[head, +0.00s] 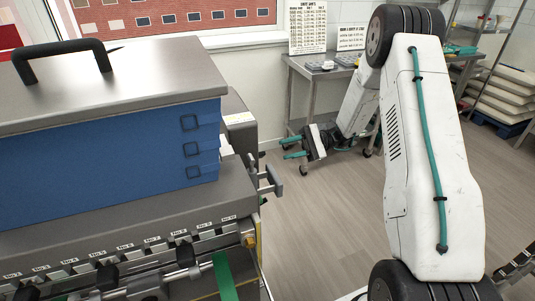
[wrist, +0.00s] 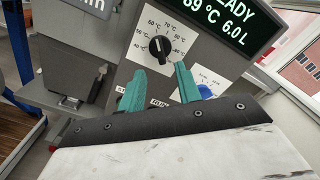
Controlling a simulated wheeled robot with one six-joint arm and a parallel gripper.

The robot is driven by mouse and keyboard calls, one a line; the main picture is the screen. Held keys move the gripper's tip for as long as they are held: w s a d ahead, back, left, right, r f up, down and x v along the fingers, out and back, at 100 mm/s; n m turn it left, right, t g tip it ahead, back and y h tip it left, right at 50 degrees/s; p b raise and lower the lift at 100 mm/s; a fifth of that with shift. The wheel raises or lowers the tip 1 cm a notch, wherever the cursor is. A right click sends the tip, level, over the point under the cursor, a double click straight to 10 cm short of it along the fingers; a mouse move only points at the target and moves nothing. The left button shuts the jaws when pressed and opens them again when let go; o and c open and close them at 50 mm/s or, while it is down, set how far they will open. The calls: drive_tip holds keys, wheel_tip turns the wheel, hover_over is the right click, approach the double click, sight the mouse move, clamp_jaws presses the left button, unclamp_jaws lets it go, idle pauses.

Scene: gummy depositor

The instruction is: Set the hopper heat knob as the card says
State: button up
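The heat knob (wrist: 159,48) is a black round knob with a pale pointer mark, on a grey panel in the wrist view. A ring of °C labels surrounds it, and the pointer looks roughly upward; its exact setting is too small to read. My gripper (wrist: 160,70) has two teal fingers spread apart and empty, with the tips just below the knob, not around it. In the head view my gripper (head: 293,148) is near the machine's far end. Two printed cards, a left card (head: 307,27) and a right card (head: 351,37), stand by the wall; their small text is unreadable.
A display (wrist: 222,22) above the knob shows READY, about 69 °C and 6.0 L. A blue knob (wrist: 206,91) is close beside my right finger. The blue hopper (head: 110,150) fills the left of the head view. A steel table (head: 305,72) stands behind; the floor is clear.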

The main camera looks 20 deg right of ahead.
drive_tip(key=a, duration=0.7)
drive_tip(key=shift+a, duration=0.3)
clamp_jaws()
